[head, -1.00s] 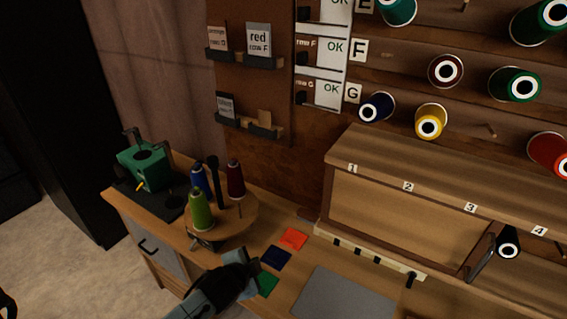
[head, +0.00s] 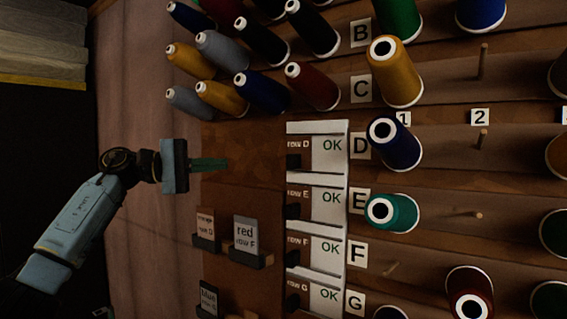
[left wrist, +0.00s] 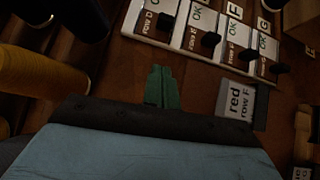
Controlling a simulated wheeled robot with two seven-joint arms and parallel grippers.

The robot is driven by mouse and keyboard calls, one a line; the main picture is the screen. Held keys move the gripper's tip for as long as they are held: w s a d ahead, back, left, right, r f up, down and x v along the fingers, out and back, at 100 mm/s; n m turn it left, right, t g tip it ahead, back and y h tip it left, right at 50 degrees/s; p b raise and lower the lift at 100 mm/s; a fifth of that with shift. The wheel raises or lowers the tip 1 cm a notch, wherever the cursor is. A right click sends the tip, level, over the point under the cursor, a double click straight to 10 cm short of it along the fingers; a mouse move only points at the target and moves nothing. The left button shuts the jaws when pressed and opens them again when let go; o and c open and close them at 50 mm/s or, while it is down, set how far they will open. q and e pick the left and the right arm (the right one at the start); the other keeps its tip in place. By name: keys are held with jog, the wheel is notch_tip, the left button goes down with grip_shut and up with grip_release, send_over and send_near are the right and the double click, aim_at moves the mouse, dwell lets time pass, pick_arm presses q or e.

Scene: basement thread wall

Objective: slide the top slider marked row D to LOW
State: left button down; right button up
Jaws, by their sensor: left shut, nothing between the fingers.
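The row D slider plate (head: 328,149) is the top one in a column of white plates on the wall. It shows "row D" and "OK", and its black knob (head: 293,161) sits at the left, below the row label. The plate (left wrist: 145,27) and its knob (left wrist: 165,21) also show at the top of the left wrist view. My left gripper (head: 226,164) is shut and empty, with green fingers pointing right, left of the row D knob and apart from it. Its fingers also show in the left wrist view (left wrist: 161,86). My right gripper is not in view.
Row E, F and G plates (head: 325,205) sit just below. Card holders with a "red row F" card (head: 246,235) hang below my left gripper. Several thread cones (head: 220,97) stick out above it. Brown board between fingers and plate is bare.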

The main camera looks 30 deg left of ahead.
pick_arm(q)
jog(key=shift+m, duration=0.5)
jog(key=p+x, duration=0.1)
jog(key=x, duration=0.3)
jog(key=s+d+p+x, duration=0.1)
jog(key=p+x, duration=0.1)
jog(key=x, duration=0.2)
jog(key=s+d+p+x, duration=0.1)
jog(key=x, duration=0.2)
jog(key=shift+w+d+r, duration=0.15)
jog(key=shift+w+d, duration=0.05)
jog(key=shift+d, duration=0.05)
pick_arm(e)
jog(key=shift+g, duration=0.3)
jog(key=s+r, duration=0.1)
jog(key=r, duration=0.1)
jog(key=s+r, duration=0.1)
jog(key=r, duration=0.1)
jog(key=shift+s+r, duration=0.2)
